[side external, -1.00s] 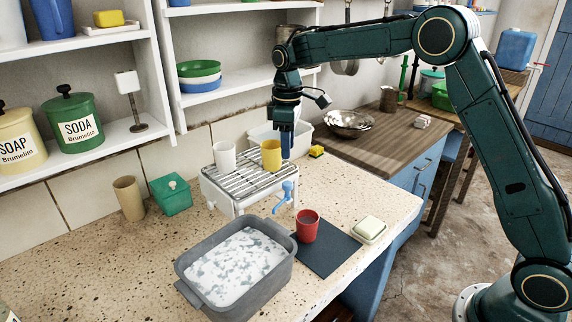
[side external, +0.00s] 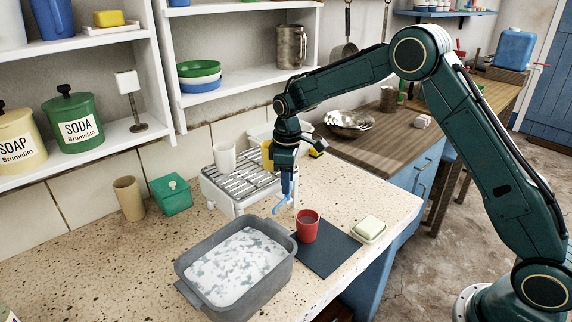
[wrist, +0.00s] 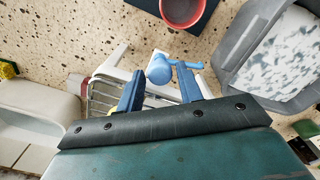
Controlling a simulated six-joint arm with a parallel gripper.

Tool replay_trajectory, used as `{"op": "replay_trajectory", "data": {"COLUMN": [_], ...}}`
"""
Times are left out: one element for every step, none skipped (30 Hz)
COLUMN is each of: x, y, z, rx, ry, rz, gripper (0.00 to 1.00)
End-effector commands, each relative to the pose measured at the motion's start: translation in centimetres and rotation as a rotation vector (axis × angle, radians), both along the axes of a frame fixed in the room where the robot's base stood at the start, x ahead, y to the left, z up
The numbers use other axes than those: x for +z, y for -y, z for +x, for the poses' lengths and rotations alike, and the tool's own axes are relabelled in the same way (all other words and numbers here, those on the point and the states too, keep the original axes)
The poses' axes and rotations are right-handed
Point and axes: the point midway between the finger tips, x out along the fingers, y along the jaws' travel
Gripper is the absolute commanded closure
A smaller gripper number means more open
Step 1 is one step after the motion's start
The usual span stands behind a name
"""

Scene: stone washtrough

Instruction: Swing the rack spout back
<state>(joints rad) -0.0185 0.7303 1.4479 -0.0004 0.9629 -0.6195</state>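The white drying rack (side external: 226,200) with a metal grille stands on the speckled counter.
A red cup (side external: 308,228) stands close right of the spout on a dark mat (side external: 328,258). A white cup (side external: 224,157) is on the rack; a yellow cup (side external: 265,153) is partly behind my gripper. A soap dish (side external: 369,229) lies farther right.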

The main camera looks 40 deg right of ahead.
Motion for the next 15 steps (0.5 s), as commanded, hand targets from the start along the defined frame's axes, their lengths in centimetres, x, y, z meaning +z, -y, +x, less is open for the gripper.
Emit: {"op": "replay_trajectory", "data": {"x": [-0.02, -0.01, -0.01, -0.01, -0.01, 0.00, 0.00, 0.00, 0.00, 0.01, 0.01, 0.01, 0.01, 0.01, 0.02], "y": [0.01, 0.01, 0.00, 0.00, 0.00, 0.01, 0.00, 0.00, 0.00, 0.00, 0.00, 0.00, 0.00, 0.00, 0.00], "z": [-0.01, -0.01, -0.01, -0.01, -0.01, -0.01, -0.01, -0.01, -0.01, -0.01, -0.01, -0.01, -0.01, -0.01, -0.01], "rx": [0.000, 0.000, 0.000, 0.000, 0.000, 0.000, 0.000, 0.000, 0.000, 0.000, 0.000, 0.000, -0.002, -0.005, -0.011], "ry": [0.000, 0.000, 0.000, 0.000, 0.000, 0.000, 0.000, 0.000, 0.000, -0.001, 0.000, -0.001, -0.001, -0.001, -0.001], "rz": [0.000, 0.000, 0.000, 0.000, 0.000, 0.000, 0.000, 0.000, 0.000, -0.001, 0.000, -0.001, -0.001, -0.001, -0.001], "gripper": [0.64, 0.64, 0.64, 0.64, 0.66, 0.74, 0.80, 0.85, 0.93, 0.96, 0.96, 0.96, 0.96, 0.96, 0.96]}}
